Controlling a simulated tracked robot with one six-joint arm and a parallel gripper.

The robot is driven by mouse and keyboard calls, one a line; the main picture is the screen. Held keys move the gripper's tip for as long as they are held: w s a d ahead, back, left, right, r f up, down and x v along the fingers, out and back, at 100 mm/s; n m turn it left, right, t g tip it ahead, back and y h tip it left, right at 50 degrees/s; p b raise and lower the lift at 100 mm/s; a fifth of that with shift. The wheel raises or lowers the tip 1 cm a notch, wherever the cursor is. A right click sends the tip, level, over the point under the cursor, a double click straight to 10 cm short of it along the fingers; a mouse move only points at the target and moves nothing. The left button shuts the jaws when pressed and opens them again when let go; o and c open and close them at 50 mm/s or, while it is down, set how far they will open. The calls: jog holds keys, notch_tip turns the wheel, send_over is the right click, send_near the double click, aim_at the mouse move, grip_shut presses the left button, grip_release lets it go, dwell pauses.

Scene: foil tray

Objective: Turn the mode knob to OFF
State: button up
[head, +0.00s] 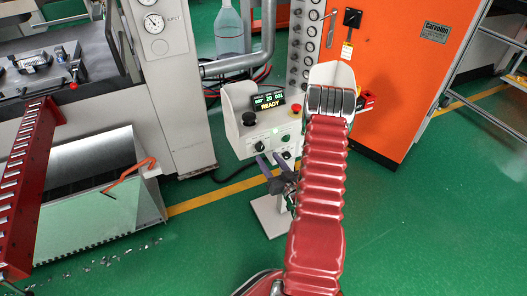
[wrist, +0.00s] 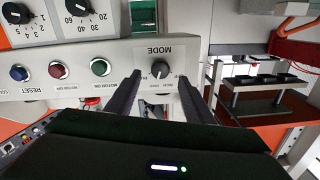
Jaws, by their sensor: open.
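My gripper (wrist: 159,77) is open, one dark finger to each side of the knob, with visible gaps; I cannot tell how near the tips are in depth. In the head view my gripper (head: 271,158) is at the lower front of the control box (head: 240,125), whose display (head: 269,101) reads READY.
Blue, red and green buttons (wrist: 100,67) sit left of the knob in the wrist view, with two numbered dials (wrist: 77,9) beyond. In the head view, an orange cabinet (head: 410,60) stands right and a grey machine with a sloped tray (head: 95,180) left. Green floor lies open in front.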

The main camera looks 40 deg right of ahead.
aim_at(262, 149)
jog(key=x, duration=0.6)
jog(key=shift+s, duration=0.1)
jog(key=shift+c, duration=0.6)
jog(key=c, duration=0.9)
jog(key=shift+s+d, duration=0.1)
jog(key=shift+d, duration=0.1)
jog(key=shift+a, duration=0.1)
